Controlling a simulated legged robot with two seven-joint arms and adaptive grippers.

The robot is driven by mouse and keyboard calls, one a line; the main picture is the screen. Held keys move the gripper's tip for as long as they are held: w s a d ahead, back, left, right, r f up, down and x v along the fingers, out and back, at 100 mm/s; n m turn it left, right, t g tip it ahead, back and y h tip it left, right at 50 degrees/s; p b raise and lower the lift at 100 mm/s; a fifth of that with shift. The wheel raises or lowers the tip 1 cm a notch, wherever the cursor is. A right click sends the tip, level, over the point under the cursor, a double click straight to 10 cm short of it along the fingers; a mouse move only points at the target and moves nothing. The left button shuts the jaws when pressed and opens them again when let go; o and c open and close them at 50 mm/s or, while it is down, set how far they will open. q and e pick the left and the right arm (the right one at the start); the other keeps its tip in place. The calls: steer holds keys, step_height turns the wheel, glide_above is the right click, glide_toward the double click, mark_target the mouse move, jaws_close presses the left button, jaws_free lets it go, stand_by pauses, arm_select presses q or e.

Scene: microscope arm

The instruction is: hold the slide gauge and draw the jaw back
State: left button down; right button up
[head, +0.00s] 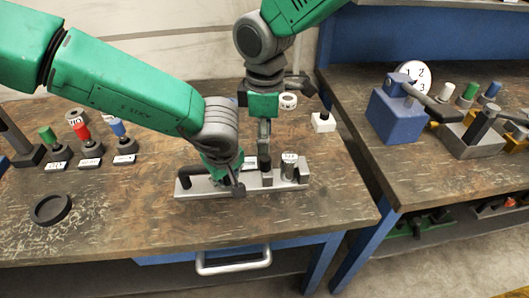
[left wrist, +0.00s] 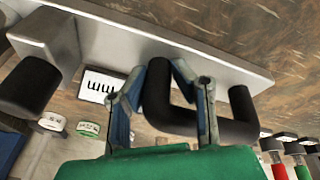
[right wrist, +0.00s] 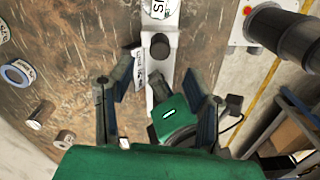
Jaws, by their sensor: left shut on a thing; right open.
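The slide gauge (head: 207,190) is a grey metal bar lying on the left table. A black U-shaped handle (left wrist: 205,128) stands on it. My left gripper (head: 228,180) is shut on this handle, with its fingers either side of one post in the left wrist view (left wrist: 168,80). The jaw's black knob (head: 265,163) stands right of my left gripper and also shows in the right wrist view (right wrist: 160,46). A metal cylinder (head: 289,168) stands at the gauge's right end. My right gripper (head: 264,140) is open and empty, pointing down close to the knob.
Red, green and blue handled stamps (head: 84,140) stand at the left, with a black ring (head: 51,209) in front. A white roll (head: 288,101) and a white block with a black knob (head: 323,122) lie behind the gauge. A second bench (head: 430,180) with a blue device (head: 396,110) is at the right.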

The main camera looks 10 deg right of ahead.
mark_target(264, 157)
arm_select(q)
steer(key=shift+s+a+f, duration=0.1)
steer(key=shift+s+f, duration=0.1)
steer(key=shift+f, duration=0.15)
arm_select(e)
steer(key=shift+r, duration=2.35)
arm_select(q)
steer(key=c, duration=1.3)
jaws_free()
steer(key=shift+o, duration=0.2)
steer(key=shift+w, duration=0.15)
arm_select(e)
steer(key=shift+w+f, duration=0.1)
arm_select(q)
steer(key=shift+r, duration=0.3)
